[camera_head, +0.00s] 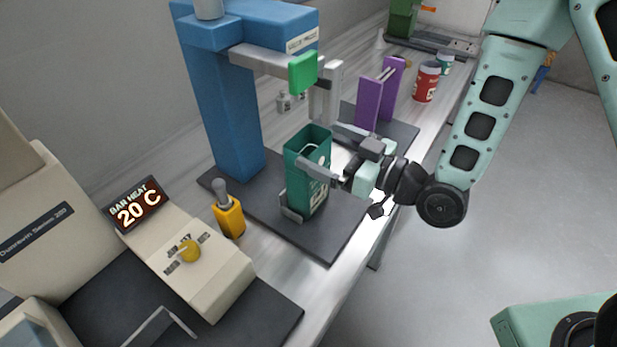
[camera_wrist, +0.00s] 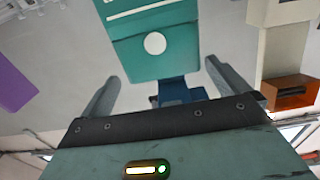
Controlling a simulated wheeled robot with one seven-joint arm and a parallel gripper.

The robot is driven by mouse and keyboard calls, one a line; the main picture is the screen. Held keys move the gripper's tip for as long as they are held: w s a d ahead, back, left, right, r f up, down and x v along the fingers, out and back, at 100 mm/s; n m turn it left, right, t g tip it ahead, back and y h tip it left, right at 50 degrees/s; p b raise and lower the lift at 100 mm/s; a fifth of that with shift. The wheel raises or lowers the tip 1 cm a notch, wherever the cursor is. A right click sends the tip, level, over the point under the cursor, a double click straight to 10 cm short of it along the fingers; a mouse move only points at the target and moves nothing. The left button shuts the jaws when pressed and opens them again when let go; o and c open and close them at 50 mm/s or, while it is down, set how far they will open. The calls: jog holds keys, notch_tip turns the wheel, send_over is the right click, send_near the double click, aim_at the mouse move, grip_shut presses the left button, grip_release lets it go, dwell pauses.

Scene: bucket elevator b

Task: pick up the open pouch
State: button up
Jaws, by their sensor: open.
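The open pouch (camera_head: 308,192) is teal green with white print and an open top. It stands upright in a grey holder (camera_head: 291,213) on a dark base plate, in front of the blue machine column. In the wrist view the pouch (camera_wrist: 153,45) shows a white round mark and lies ahead, between the two fingers. My gripper (camera_head: 320,150) is open and reaches in from the right at the pouch's upper part. In the wrist view its fingers (camera_wrist: 162,72) are spread on either side, with gaps to the pouch. I cannot tell whether either finger touches it.
The blue column (camera_head: 230,120) carries an arm with a green block (camera_head: 303,72) above the pouch. Purple plates (camera_head: 368,105) stand behind my gripper. Open floor lies right of the bench.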

aim_at(298, 140)
jog(key=shift+w+a+f+b, duration=0.2)
jog(key=shift+a+f+b, duration=0.15)
jog(key=shift+b, duration=1.75)
jog(key=shift+a+r+b, duration=0.2)
jog(key=shift+r+b, duration=0.05)
jog(key=shift+b, duration=0.6)
jog(key=shift+f+p+x, duration=0.25)
jog(key=shift+p+x, duration=0.15)
jog(key=shift+x, duration=0.9)
jog(key=shift+f+p+x, duration=0.25)
jog(key=shift+p+x, duration=0.15)
jog(key=shift+x, duration=0.85)
jog(key=c, duration=0.7)
